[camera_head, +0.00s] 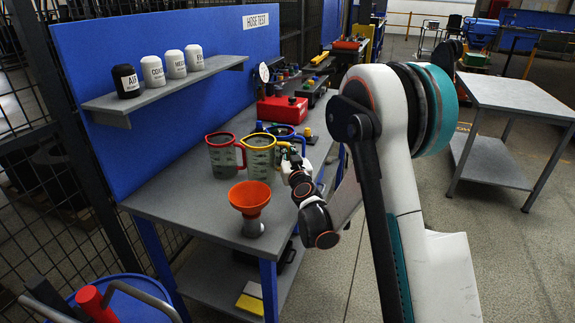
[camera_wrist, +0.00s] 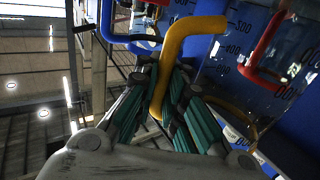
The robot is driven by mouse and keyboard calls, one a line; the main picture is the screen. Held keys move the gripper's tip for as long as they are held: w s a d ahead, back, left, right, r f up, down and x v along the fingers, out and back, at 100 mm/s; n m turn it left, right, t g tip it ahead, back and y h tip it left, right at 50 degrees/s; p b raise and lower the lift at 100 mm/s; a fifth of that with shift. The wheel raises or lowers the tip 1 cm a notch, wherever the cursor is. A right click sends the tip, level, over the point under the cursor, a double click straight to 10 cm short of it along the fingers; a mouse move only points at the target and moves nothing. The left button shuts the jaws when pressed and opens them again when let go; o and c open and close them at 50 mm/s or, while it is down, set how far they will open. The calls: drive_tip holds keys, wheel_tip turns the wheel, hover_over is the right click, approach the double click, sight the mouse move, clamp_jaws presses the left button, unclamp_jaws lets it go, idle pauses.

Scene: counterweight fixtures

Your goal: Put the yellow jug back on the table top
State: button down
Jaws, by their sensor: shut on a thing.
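The yellow jug (camera_head: 259,158), clear with a yellow rim and handle, is upright over the work table (camera_head: 190,203), beside the red jug. I cannot tell whether its base touches the top. My gripper (camera_head: 297,160) is at its right side. In the wrist view my gripper (camera_wrist: 163,90) is shut around the yellow handle (camera_wrist: 176,52) of this jug. The red jug (camera_head: 222,158) stands just left of it; its red handle also shows in the wrist view (camera_wrist: 262,58). A blue-rimmed jug (camera_head: 281,129) is behind, partly hidden.
An orange funnel (camera_head: 250,194) stands near the table's front edge. A red toolbox (camera_head: 282,109) and other tools are farther back. A wall shelf (camera_head: 150,103) with several small containers hangs at left. A grey side table (camera_head: 515,97) stands at right.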

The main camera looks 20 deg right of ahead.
drive_tip(key=shift+f+b, duration=0.55)
drive_tip(key=shift+f, duration=1.3)
drive_tip(key=c, duration=1.7)
unclamp_jaws()
